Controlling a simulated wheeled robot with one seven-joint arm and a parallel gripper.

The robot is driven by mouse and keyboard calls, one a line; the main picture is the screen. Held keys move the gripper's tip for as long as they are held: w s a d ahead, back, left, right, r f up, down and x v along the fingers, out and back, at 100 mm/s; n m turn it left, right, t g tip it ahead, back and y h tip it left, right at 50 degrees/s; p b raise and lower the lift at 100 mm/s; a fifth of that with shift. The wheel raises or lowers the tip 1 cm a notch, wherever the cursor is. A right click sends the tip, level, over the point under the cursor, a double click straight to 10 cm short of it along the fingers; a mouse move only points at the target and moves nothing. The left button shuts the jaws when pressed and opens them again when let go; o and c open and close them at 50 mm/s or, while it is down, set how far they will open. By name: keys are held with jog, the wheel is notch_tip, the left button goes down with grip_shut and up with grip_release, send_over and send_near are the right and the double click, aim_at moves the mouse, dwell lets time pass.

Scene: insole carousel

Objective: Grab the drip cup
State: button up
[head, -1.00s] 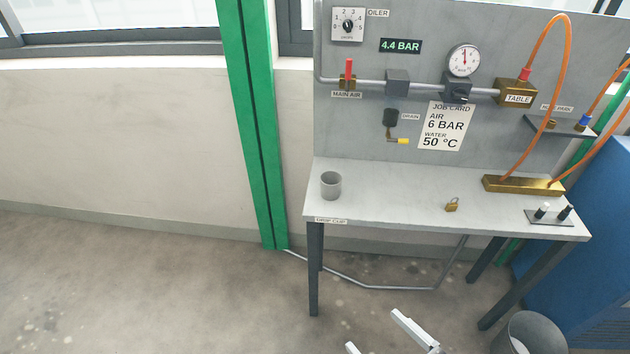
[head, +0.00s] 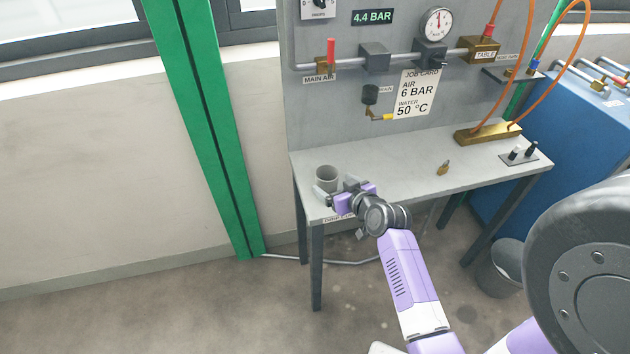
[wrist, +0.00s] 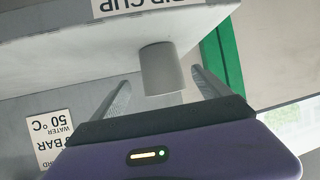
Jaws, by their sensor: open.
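The drip cup (head: 327,175) is a grey, open-topped cylinder standing upright at the left end of the grey bench. My gripper (head: 336,189) is open at the cup's near side, in front of it in the head view. In the wrist view, which is upside down, the cup (wrist: 162,70) lies between the two fingers (wrist: 160,92), closer to the right one. I cannot tell whether either finger touches it. Part of the cup's lower side is hidden by the gripper in the head view.
The bench top (head: 400,175) is clear between the cup and a small brass padlock (head: 443,168). A brass manifold (head: 488,133) with orange hoses is at the right. The drain valve (head: 371,95) hangs on the panel above. A bin (head: 500,268) stands on the floor.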

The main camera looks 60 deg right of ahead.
aim_at(322, 176)
jog(key=shift+r+p+x, duration=0.2)
jog(key=shift+p+x, duration=0.2)
jog(key=shift+x, duration=3.55)
jog(key=shift+w+a, duration=0.1)
jog(key=c, duration=1.4)
jog(key=shift+c, duration=0.3)
jog(key=shift+r+p, duration=0.1)
jog(key=shift+p, duration=0.2)
